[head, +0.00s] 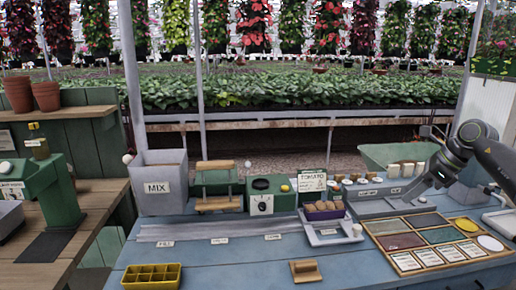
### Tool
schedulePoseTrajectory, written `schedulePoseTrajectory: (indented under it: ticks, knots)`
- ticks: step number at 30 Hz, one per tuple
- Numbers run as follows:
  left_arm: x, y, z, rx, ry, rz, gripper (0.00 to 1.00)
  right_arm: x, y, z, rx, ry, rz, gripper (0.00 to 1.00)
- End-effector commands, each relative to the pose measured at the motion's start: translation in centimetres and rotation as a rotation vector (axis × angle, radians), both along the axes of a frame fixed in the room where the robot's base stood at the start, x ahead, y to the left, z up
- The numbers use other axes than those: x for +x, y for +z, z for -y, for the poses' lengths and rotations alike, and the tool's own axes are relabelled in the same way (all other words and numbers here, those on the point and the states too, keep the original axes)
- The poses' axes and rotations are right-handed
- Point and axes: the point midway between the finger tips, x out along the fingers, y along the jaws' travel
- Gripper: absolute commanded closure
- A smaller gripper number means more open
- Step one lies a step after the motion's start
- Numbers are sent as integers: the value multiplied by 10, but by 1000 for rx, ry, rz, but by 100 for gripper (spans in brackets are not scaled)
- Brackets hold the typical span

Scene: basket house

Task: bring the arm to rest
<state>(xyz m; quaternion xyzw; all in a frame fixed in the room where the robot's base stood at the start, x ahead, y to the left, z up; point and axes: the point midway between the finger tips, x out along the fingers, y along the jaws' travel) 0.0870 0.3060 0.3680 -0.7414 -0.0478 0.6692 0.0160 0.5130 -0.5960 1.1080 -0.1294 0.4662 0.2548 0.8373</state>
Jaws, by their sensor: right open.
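My right arm comes in from the right edge, dark grey, bent at a joint and pointing down to the left. My right gripper (413,193) is above the back of the wooden sorting tray (387,228), beside a grey rack of small pots. It is open, and I see nothing between its fingers, though it is small in view. My left gripper is not in view.
The blue table (225,265) holds a grey MIX bin (160,182), a green dial box (270,194), a white scale with a purple tray (324,211), a yellow seed tray (152,276) and a wooden block (305,271). The table's front middle is mostly clear.

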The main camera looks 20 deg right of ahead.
Motion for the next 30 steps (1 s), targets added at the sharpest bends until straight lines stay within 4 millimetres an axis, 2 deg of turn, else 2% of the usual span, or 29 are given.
schedulePoseTrajectory:
  ticks: [8,12,18,21,24,30]
  knots:
    - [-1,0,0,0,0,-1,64,41,-41,-61,199,2,151,49]
    - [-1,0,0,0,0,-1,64,61,-63,-111,403,-38,258,49]
    - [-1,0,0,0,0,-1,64,74,-81,-172,778,-195,388,49]
    - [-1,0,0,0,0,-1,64,73,-87,-190,972,-313,430,49]
    - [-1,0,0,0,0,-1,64,68,-94,-199,1163,-460,455,49]
    - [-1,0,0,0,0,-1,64,48,-118,-199,1521,-827,458,49]
